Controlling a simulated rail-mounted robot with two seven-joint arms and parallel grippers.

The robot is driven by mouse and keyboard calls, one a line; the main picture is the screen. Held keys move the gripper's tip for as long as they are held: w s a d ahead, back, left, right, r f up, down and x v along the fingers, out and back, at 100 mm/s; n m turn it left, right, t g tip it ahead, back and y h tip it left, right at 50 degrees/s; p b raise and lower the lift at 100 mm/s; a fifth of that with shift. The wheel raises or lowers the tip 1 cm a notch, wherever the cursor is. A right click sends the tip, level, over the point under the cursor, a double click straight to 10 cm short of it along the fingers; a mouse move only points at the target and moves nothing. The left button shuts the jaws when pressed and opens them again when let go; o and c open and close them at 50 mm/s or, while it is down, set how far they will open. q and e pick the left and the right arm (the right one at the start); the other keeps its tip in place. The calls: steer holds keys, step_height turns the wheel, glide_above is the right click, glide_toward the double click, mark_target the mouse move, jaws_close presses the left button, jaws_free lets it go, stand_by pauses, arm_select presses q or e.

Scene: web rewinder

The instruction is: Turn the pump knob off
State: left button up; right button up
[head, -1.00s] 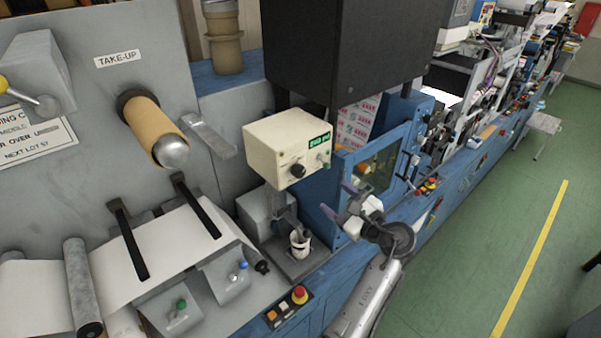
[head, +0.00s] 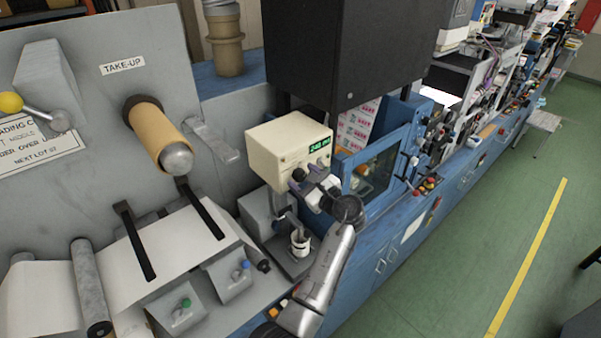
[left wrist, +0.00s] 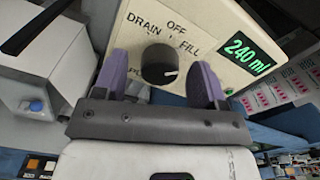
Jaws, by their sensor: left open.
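The pump box (head: 278,150) is cream, with a green display reading 240 ml. Its dark round knob (left wrist: 160,64) shows in the left wrist view below the printed words DRAIN, OFF and FILL. A short white mark on the knob points right, on the FILL side. My left gripper (head: 306,179) is at the front of the box in the head view. In the left wrist view its purple fingers (left wrist: 160,74) are open, one on each side of the knob, with visible gaps. The knob is largely hidden by the gripper in the head view. My right gripper is not in view.
A small cup (head: 300,243) stands below the box. A blue framed window panel (head: 372,172) is close on the right. A large black housing (head: 345,50) rises behind the box. The green floor (head: 500,220) on the right is largely clear.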

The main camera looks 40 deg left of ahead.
arm_select(q)
steer(key=shift+w+a, duration=0.1)
steer(key=shift+a, duration=0.65)
steer(key=shift+c, duration=0.3)
steer(key=c, duration=0.9)
steer(key=shift+o, duration=0.2)
steer(key=n+b, duration=0.4)
steer(key=shift+f+n, duration=0.2)
steer(key=shift+n, duration=0.2)
steer(key=n+b, duration=0.3)
steer(key=shift+r, duration=0.1)
steer(key=shift+r+n+b, duration=0.1)
steer(key=shift+n+b, duration=0.2)
steer(key=shift+n, duration=0.2)
